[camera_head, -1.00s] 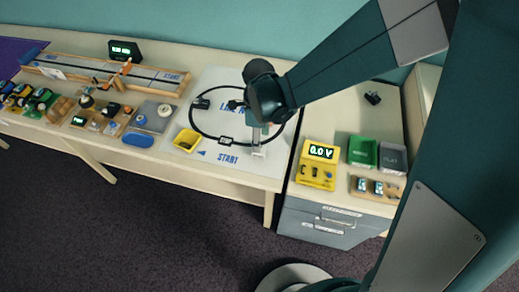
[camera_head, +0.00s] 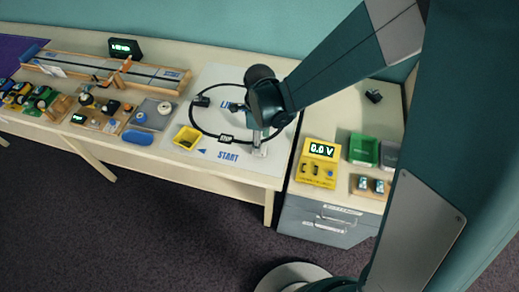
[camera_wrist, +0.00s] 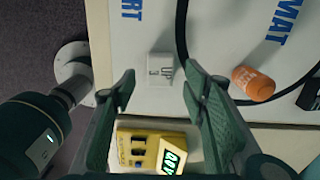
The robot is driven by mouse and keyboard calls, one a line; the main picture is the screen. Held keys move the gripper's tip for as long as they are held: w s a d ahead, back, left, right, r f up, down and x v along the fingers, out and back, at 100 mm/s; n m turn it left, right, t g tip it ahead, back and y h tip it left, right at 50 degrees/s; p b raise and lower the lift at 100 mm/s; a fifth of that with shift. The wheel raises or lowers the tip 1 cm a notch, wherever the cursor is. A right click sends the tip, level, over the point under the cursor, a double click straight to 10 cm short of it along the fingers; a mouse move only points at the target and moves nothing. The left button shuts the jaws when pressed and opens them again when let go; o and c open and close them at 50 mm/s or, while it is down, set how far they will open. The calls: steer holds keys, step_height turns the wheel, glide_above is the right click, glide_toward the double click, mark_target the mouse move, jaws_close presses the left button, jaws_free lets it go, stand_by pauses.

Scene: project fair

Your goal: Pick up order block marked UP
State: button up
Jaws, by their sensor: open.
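A small white block (camera_wrist: 160,69) with dark lettering, apparently UP seen sideways, lies on the white line mat (camera_wrist: 215,20) in the wrist view. In the head view a pale block (camera_head: 260,152) shows at the mat's right part, just below my gripper (camera_head: 260,136), which partly blocks the view there. My gripper is open and empty in the wrist view (camera_wrist: 158,84), its two fingers apart. The block appears just beyond the gap between the fingertips, apart from both.
An orange cylinder (camera_wrist: 252,83) lies on the mat right of the block, by the black line loop. A yellow meter (camera_head: 318,163) stands on the drawer cabinet's top to the right. A yellow tray (camera_head: 187,138) and a black STOP piece (camera_head: 225,139) are to the left.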

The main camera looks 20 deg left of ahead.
steer(key=shift+f+b, duration=0.75)
steer(key=shift+f, duration=1.75)
steer(key=shift+c, duration=0.5)
steer(key=c, duration=0.9)
